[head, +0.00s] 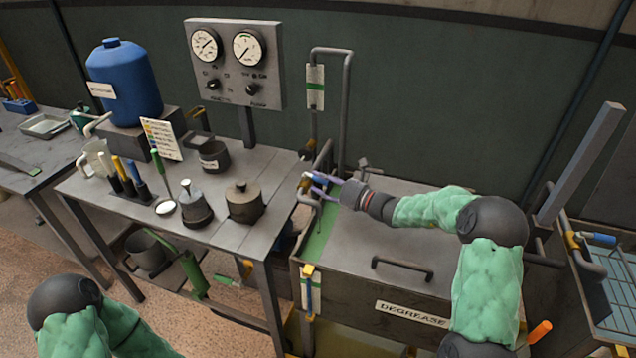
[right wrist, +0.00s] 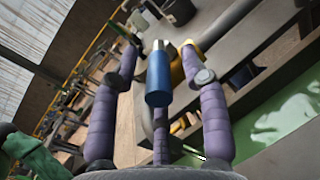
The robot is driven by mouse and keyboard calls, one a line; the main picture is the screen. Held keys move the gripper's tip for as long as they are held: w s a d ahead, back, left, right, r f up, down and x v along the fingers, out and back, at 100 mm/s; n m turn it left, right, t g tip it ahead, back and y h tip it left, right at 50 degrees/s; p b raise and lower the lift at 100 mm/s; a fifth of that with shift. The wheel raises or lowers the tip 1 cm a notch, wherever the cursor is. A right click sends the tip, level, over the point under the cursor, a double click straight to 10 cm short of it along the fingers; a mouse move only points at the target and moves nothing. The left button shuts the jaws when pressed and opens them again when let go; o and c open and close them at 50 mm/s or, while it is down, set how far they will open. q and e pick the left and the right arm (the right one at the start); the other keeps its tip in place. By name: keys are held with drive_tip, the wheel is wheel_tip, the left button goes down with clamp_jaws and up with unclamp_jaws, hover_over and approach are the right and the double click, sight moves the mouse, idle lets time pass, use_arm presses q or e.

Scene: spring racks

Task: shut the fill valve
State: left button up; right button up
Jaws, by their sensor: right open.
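The fill valve's blue lever handle (right wrist: 158,80) shows in the right wrist view, with a yellow part (right wrist: 178,72) of the valve behind it. My right gripper (right wrist: 158,50) is open, its purple fingers spread on either side of the handle. I cannot tell whether any finger touches it. In the head view my right gripper (head: 314,184) is at the left rear of the degrease tank (head: 385,308), beside the pipe by the bench edge. The fingers and their small size there hide most of the valve. My left gripper is out of view.
A bench (head: 130,205) with pots and tools stands left of the tank. A gauge panel (head: 236,62) and a bent pipe (head: 347,95) rise behind. Another blue-handled valve (head: 601,239) is at far right, and a yellow-topped fitting (head: 309,269) is at the tank's front.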

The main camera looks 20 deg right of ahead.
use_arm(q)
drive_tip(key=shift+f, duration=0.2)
use_arm(e)
drive_tip(key=shift+x, duration=0.9)
drive_tip(key=shift+s, duration=0.1)
clamp_jaws()
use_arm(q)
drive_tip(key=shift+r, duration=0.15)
use_arm(e)
drive_tip(key=shift+d, duration=0.1)
